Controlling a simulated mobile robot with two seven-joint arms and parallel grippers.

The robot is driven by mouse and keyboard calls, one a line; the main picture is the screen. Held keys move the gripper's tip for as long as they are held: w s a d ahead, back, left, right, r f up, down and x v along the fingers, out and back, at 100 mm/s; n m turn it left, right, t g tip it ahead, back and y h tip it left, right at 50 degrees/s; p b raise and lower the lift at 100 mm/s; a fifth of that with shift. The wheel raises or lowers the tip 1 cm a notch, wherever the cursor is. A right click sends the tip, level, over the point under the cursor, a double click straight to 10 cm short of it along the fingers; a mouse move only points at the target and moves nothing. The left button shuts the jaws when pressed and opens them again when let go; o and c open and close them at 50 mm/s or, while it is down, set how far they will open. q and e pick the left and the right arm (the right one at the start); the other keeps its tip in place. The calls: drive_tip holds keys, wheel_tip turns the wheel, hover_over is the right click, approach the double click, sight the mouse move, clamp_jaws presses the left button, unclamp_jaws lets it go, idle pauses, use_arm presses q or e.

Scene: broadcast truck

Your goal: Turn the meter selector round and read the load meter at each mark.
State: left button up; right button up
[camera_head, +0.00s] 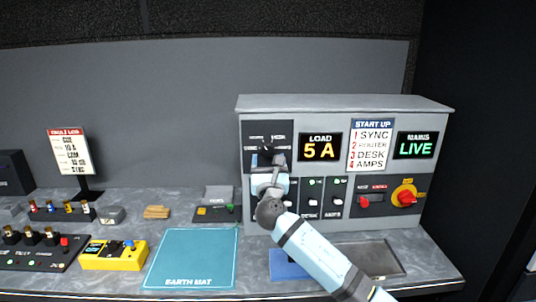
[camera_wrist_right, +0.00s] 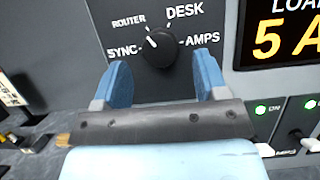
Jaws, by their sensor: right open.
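The meter selector is a black round knob (camera_wrist_right: 159,47) with a white pointer line, on the dark panel in the right wrist view. Marks SYNC, ROUTER, DESK and AMPS ring it; the pointer leans up and left, seemingly towards ROUTER.
Right of the selector are a START UP card (camera_head: 371,146), a MAINS display (camera_head: 415,145) reading LIVE, several switches with green lights, and a red knob on yellow (camera_head: 405,195). A teal earth mat (camera_head: 192,258), yellow box (camera_head: 113,255) and metal tray (camera_head: 368,259) lie on the counter.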

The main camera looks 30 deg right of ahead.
sight(268, 149)
drive_tip(key=shift+x, duration=1.4)
drive_tip(key=c, duration=0.9)
